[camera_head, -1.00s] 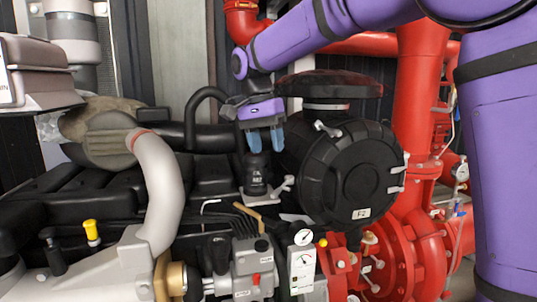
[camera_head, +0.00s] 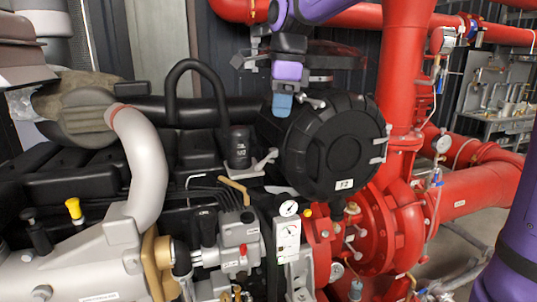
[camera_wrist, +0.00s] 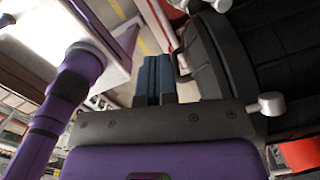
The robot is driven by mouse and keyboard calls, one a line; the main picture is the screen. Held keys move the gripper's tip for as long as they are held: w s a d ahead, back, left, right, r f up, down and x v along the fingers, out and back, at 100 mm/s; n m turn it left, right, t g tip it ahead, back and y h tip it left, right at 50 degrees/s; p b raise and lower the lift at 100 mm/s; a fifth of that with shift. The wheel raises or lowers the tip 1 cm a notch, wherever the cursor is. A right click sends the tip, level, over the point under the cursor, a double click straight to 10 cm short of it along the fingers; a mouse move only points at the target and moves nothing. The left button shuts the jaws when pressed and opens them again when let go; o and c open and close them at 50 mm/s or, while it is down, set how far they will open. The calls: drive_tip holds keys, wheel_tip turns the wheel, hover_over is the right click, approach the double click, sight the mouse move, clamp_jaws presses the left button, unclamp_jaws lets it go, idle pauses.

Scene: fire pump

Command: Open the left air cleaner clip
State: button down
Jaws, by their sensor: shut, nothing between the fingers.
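The black round air cleaner (camera_head: 335,150) with a label on its face stands at centre right in the head view. One silver clip (camera_head: 311,103) sits at its upper left rim, close beside my fingertips. More silver clips (camera_head: 380,148) are on its right rim. My gripper (camera_head: 282,105) has blue fingers pointing down in front of the housing's upper left; the fingers are together and hold nothing. In the wrist view the blue fingers (camera_wrist: 154,75) are side by side, with the black housing (camera_wrist: 215,60) right of them. Whether the fingers touch the clip cannot be told.
Red pipes (camera_head: 405,70) rise behind and right of the air cleaner. A black hose loop (camera_head: 197,65) and a black cap (camera_head: 239,148) stand to its left. A gauge panel (camera_head: 288,235) is below. Open floor shows at the far right.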

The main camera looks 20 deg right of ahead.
drive_tip(key=s+d+m, duration=0.2)
drive_tip(key=m, duration=0.2)
approach(266, 159)
drive_tip(key=s+d+f, duration=0.1)
drive_tip(key=s+f, duration=0.4)
drive_tip(key=shift+w+a+f+m+t+y, duration=0.35)
drive_tip(key=shift+w+a+f, duration=0.55)
drive_tip(key=shift+a+f, duration=0.3)
